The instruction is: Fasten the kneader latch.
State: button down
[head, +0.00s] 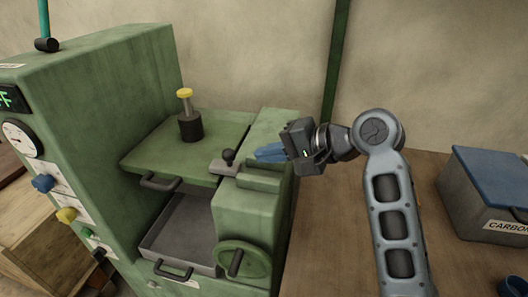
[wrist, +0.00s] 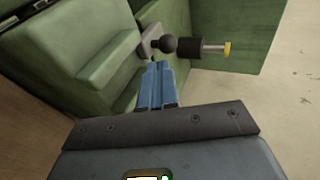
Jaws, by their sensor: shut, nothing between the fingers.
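The latch (head: 222,168) is a small grey plate with a black ball knob (head: 228,155). It sits at the right edge of the green kneader lid (head: 160,150), beside the green right-hand block (head: 262,213). In the wrist view the grey latch plate (wrist: 148,41) and black knob (wrist: 168,45) show just beyond my fingertips. I cannot tell whether the latch is engaged. My gripper (head: 260,153) has blue fingers, shut and empty. It is over the block, to the right of the knob. In the wrist view the closed fingers (wrist: 158,72) point toward the knob, with contact unclear.
A black post with a yellow cap (head: 185,93) stands on the lid. The tall green cabinet (head: 95,90) rises at left. A grey tray (head: 185,235) lies below the lid. A handwheel (head: 243,258) is in front. A blue-lidded box (head: 480,205) is at right.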

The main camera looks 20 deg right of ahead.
jog(key=v, duration=0.8)
jog(key=shift+s+d, duration=0.1)
jog(key=shift+s, duration=0.05)
jog(key=s+f+t+h, duration=0.1)
jog(key=s+f+h, duration=0.1)
jog(key=s+f, duration=0.2)
jog(key=s+f+t+h, duration=0.1)
jog(key=s+f+h, duration=0.1)
jog(key=s+f, duration=0.3)
jog(key=s+a+f+t+h, duration=0.1)
jog(key=s+f+h, duration=0.1)
jog(key=s+f, duration=0.3)
notch_tip(320, 180, down, 4)
jog(key=shift+r, duration=0.15)
jog(key=s+r+n+t+h, duration=0.1)
jog(key=s+r+n, duration=0.2)
jog(key=s, duration=0.8)
jog(key=s+a+r+n+t+h, duration=0.1)
jog(key=s+r+n, duration=0.2)
jog(key=s, duration=0.9)
jog(key=n, duration=0.3)
jog(key=shift+t+h, duration=0.3)
jog(key=shift+a+r, duration=0.1)
jog(key=shift+a, duration=0.05)
